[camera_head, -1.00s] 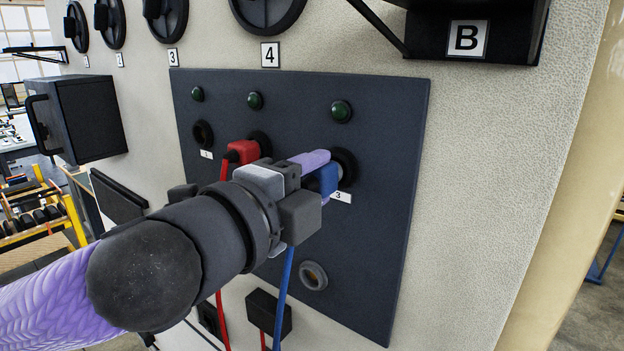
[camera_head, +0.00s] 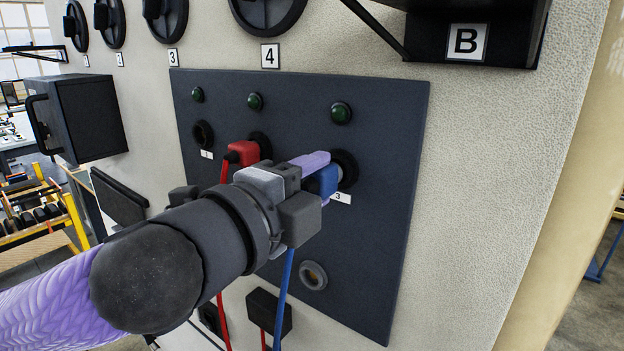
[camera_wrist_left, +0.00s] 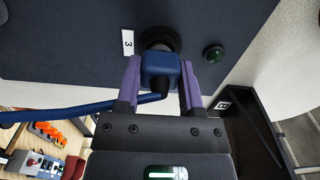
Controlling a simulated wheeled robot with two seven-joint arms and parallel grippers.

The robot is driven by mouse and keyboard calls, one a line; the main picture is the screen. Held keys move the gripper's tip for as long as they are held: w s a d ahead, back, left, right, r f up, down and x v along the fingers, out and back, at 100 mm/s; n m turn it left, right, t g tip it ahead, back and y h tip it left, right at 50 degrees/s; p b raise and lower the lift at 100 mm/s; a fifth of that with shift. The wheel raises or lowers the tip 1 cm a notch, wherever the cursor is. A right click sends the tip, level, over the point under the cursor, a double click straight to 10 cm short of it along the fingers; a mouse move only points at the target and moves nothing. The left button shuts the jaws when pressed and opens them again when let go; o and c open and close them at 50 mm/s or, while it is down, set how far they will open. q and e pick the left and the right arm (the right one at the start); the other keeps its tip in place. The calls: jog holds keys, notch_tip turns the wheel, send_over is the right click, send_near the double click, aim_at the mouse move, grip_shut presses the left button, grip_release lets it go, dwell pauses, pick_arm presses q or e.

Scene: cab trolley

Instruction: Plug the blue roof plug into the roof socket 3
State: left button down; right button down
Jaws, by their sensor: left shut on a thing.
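The blue roof plug (camera_head: 328,178) is between the fingers of my left gripper (camera_head: 318,172), which is shut on it. It also shows in the left wrist view (camera_wrist_left: 160,72), with a purple finger on each side. The plug's front is at roof socket 3 (camera_head: 344,166), the dark ring beside the label 3, and it appears lined up with the ring. How deep it sits cannot be told. The socket's ring shows behind the plug in the left wrist view (camera_wrist_left: 160,38). The blue cable hangs down from the plug. My right gripper is not in view.
A red plug (camera_head: 243,152) sits at the middle socket of the dark panel (camera_head: 385,230). Socket 1 (camera_head: 203,134) and a lower round socket (camera_head: 313,275) are empty. Dark green lamps (camera_head: 341,112) sit above the sockets. A black shelf marked B (camera_head: 470,40) juts out at upper right.

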aim_at(310, 189)
pick_arm(q)
jog(key=shift+w+d, duration=0.3)
jog(key=shift+w, duration=0.1)
jog(key=shift+c, duration=0.7)
grip_release()
jog(key=v, duration=0.1)
jog(key=b+v, duration=0.1)
jog(key=v, duration=0.1)
jog(key=b+v, duration=0.1)
jog(key=v, duration=0.1)
jog(key=shift+s+a+f, duration=0.15)
jog(key=shift+a+f, duration=0.05)
jog(key=shift+f, duration=0.1)
jog(key=b+v, duration=0.1)
jog(key=b, duration=0.1)
jog(key=b+v, duration=0.3)
jog(key=b, duration=0.1)
jog(key=shift+s+a+r, duration=0.1)
jog(key=shift+s+r, duration=0.1)
jog(key=shift+r, duration=0.1)
jog(key=shift+o, duration=0.7)
